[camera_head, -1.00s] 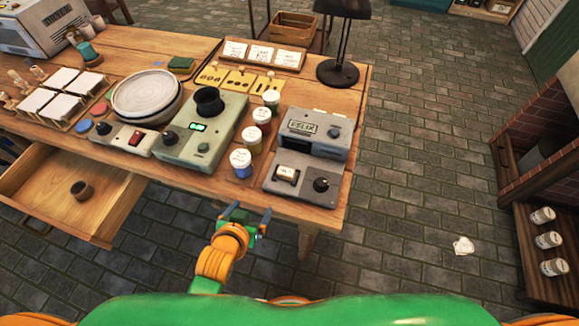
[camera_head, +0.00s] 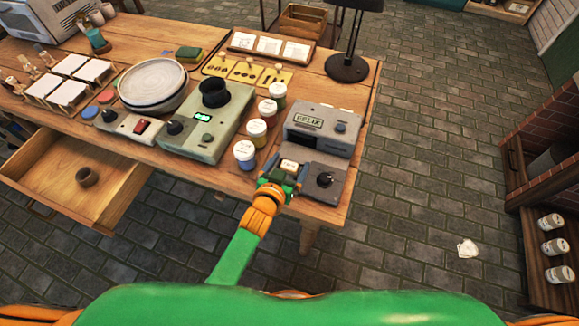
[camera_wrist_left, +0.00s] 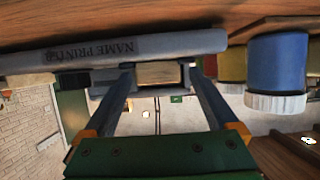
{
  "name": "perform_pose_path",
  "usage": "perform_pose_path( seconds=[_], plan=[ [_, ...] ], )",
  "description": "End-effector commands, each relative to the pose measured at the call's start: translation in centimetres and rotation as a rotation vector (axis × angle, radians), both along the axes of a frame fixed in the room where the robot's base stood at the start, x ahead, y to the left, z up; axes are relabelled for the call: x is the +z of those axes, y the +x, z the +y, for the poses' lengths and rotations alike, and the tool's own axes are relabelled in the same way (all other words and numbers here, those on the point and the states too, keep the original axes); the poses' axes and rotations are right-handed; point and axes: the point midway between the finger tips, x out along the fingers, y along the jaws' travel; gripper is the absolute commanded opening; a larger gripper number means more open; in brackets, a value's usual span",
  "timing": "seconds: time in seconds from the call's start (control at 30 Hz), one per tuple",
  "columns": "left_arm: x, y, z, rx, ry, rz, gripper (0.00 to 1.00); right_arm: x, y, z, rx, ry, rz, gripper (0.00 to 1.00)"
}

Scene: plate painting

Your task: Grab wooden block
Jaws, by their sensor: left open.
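The small wooden block (camera_head: 289,165) sits at the left side of the base of the grey FELIX device (camera_head: 318,131), near the front of the table. In the left wrist view, which looks upside down, the block (camera_wrist_left: 160,74) shows between the fingertips, against a grey panel lettered NAME PRINT. My left gripper (camera_head: 282,181) is at the table's front edge with its fingers open, one on each side of the block. In the left wrist view the gripper (camera_wrist_left: 162,82) shows space beside its fingers; I cannot tell whether they touch the block. My right gripper is not in view.
Paint jars (camera_head: 244,153) with white lids stand just left of the gripper; a blue one (camera_wrist_left: 277,65) shows close in the wrist view. A grey-green machine (camera_head: 205,125) and stacked plates (camera_head: 153,82) are further left. An open drawer (camera_head: 62,178) juts out at the front left.

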Motion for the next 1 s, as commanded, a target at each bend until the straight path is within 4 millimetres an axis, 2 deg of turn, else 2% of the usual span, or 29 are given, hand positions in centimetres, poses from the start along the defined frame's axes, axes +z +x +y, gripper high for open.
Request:
perform_pose_path(
  seconds=[0.1, 0.13, 0.4, 0.43, 0.5, 0.67, 0.77, 0.9, 1.0],
  plan=[
    [0.0, 0.0, 0.0, 0.000, 0.000, 0.000, 0.93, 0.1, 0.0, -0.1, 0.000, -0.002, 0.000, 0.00],
    [0.0, 0.0, 0.0, 0.000, 0.000, 0.001, 0.90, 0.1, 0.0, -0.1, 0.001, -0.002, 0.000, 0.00],
    [0.0, -0.1, 0.0, 0.000, 0.000, 0.001, 0.17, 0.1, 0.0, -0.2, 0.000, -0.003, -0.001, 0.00],
    [0.0, -0.1, 0.0, 0.000, 0.000, 0.001, 0.09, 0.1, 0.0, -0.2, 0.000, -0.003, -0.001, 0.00],
    [0.0, -0.1, 0.0, 0.000, 0.000, 0.001, 0.00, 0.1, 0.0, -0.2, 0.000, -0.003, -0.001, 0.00],
    [0.1, -0.1, 0.0, 0.001, 0.001, 0.001, 0.00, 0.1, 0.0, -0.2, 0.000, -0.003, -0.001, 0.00],
    [0.8, -0.1, 0.0, 0.001, 0.000, 0.000, 0.00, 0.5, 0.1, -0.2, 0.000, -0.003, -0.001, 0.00],
    [3.7, -0.1, 0.0, 0.000, -0.002, -0.003, 0.00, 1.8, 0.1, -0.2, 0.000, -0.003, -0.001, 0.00],
    [6.4, -2.0, 1.3, 0.000, 0.002, -0.001, 0.00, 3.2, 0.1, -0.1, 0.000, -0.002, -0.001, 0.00]
  ],
)
